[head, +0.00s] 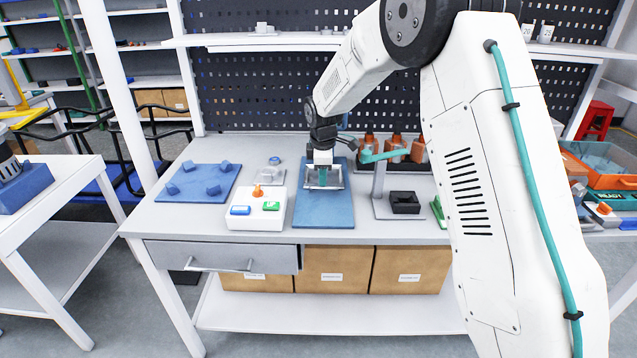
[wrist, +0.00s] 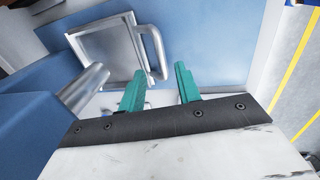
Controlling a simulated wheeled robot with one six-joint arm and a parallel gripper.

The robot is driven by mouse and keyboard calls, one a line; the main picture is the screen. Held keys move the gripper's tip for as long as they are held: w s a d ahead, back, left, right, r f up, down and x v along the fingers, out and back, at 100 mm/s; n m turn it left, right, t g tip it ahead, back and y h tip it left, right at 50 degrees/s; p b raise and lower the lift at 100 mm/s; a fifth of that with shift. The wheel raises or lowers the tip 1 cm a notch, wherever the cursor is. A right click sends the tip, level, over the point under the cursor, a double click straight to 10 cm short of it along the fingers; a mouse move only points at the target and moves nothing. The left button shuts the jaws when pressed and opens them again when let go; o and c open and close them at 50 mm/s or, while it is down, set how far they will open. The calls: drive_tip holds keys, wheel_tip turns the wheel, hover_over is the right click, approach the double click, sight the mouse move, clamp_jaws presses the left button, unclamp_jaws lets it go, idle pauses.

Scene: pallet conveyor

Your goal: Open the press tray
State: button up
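The press tray (wrist: 108,52) is a square, shallow metal piece with a raised rim on a blue base plate (wrist: 215,45). Its curved metal handle (wrist: 152,48) is on the right side in the wrist view.
A metal cylinder (wrist: 83,88) stands near the tray. A white button box (head: 257,208) and a blue pegged plate (head: 198,182) are to the left. A grey stand (head: 380,185) and a black bin (head: 405,202) are to the right. A drawer (head: 222,256) is below.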

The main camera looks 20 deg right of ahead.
drive_tip(key=shift+w+d+f, duration=0.1)
drive_tip(key=shift+w+f, duration=0.05)
drive_tip(key=shift+f, duration=0.8)
drive_tip(key=shift+w+d+f, duration=0.1)
drive_tip(key=shift+w+f, duration=0.05)
drive_tip(key=shift+f, duration=0.75)
